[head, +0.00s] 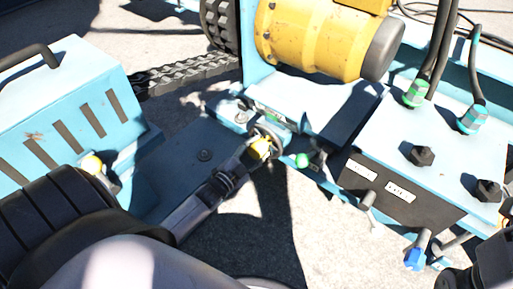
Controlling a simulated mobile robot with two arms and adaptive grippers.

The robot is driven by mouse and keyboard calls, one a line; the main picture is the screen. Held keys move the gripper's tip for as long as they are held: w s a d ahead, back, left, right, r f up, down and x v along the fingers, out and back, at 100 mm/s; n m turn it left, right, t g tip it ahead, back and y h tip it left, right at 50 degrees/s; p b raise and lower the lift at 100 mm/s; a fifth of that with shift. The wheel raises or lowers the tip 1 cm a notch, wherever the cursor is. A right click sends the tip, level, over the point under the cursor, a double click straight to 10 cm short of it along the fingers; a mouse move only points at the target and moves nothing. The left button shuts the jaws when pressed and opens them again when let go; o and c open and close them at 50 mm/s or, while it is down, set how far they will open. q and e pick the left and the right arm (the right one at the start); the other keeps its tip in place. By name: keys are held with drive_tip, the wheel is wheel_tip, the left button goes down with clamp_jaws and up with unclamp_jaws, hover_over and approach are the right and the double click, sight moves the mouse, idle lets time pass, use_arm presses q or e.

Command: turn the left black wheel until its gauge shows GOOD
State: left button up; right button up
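A small dark round wheel (274,131) is on the front edge of the light blue machine, near the picture's middle. My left gripper (252,155) reaches it from the lower left, with its tip overlapping the wheel's lower left side. A yellow part shows at that tip. I cannot tell whether the fingers are closed on the rim or only beside it. No gauge face can be read here. A dark piece of my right arm or gripper (492,268) shows at the lower right corner, and its fingers cannot be made out.
A blue box with black knobs (421,156) and thick cables stands right. A green knob (302,160) is close to the wheel's right, and a blue-tipped handle (414,258) is lower right. A yellow motor (310,40) sits behind. A slotted blue case (70,110) is left.

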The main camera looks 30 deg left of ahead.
use_arm(q)
drive_tip(key=o, duration=0.5)
drive_tip(key=shift+c, duration=0.2)
drive_tip(key=s, duration=1.2)
drive_tip(key=shift+a, duration=0.45)
drive_tip(key=shift+c, duration=0.4)
